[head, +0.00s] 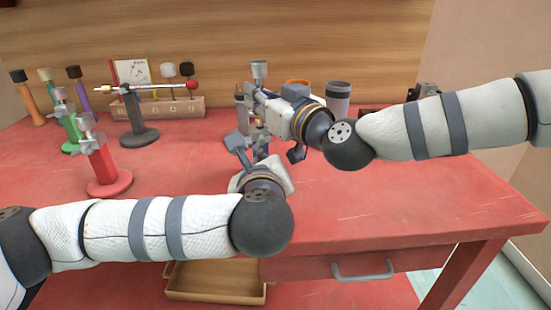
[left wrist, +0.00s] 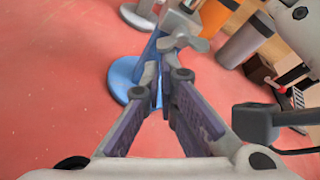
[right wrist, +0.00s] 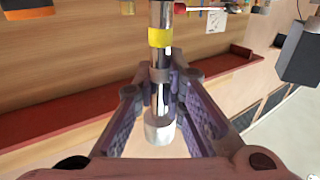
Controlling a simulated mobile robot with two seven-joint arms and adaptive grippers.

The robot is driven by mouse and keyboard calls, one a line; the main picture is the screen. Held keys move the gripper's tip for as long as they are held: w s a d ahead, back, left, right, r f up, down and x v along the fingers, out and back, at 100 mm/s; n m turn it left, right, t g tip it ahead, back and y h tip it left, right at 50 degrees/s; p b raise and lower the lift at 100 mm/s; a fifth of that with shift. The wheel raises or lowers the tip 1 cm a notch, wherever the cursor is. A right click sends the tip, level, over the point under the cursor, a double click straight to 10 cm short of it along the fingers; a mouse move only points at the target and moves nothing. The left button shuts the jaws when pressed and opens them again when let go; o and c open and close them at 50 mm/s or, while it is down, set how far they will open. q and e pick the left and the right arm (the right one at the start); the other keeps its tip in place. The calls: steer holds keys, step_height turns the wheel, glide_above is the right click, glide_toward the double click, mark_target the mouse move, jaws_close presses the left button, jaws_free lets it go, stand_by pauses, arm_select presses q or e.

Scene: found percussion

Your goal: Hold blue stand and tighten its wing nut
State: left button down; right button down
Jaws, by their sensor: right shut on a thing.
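The blue stand (left wrist: 122,84) shows in the left wrist view, its round base on the red table and its post partly hidden by my left fingers. A grey wing nut (left wrist: 184,42) sits high on the post, just beyond those fingers. My left gripper (left wrist: 164,92) has its fingers close together at the blue post; whether they press on it is unclear. In the head view this gripper (head: 250,140) is below my right one. My right gripper (right wrist: 162,85) is shut on a silver tube with a yellow band (right wrist: 160,38). The arms hide most of the blue stand in the head view.
A red stand (head: 103,170) and a green stand (head: 70,132) stand on the left. A dark stand (head: 139,135) bears a crossbar. A wooden rack (head: 165,108) holds mallets behind. A grey cylinder (head: 338,97) stands behind my right gripper. The right front of the table (head: 420,205) is clear.

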arm_select(q)
steer(key=v, duration=0.9)
steer(key=shift+s, duration=0.2)
steer(key=c, duration=2)
jaws_free()
steer(key=shift+s+a+r, duration=0.1)
steer(key=shift+a+r, duration=0.05)
steer(key=shift+o, duration=1.1)
steer(key=w+a+r+m+t+h, duration=0.1)
steer(key=w+a+m+t, duration=0.3)
steer(key=m, duration=0.4)
steer(key=shift+w+r+t+h, duration=0.25)
steer(key=shift+t+h, duration=0.25)
steer(key=shift+h, duration=0.2)
steer(key=m+g+h, duration=0.2)
steer(key=m+h, duration=0.8)
steer(key=m, duration=0.8)
glide_toward(262, 141)
steer(key=v, duration=0.2)
steer(key=shift+s+a, duration=0.2)
steer(key=shift+s, duration=0.25)
steer(key=shift+s+f+m+g, duration=0.1)
steer(key=shift+f+m+g, duration=0.15)
steer(key=shift+m, duration=0.35)
steer(key=x, duration=1.1)
steer(key=shift+d+r, duration=0.25)
steer(key=shift+d, duration=0.05)
jaws_close()
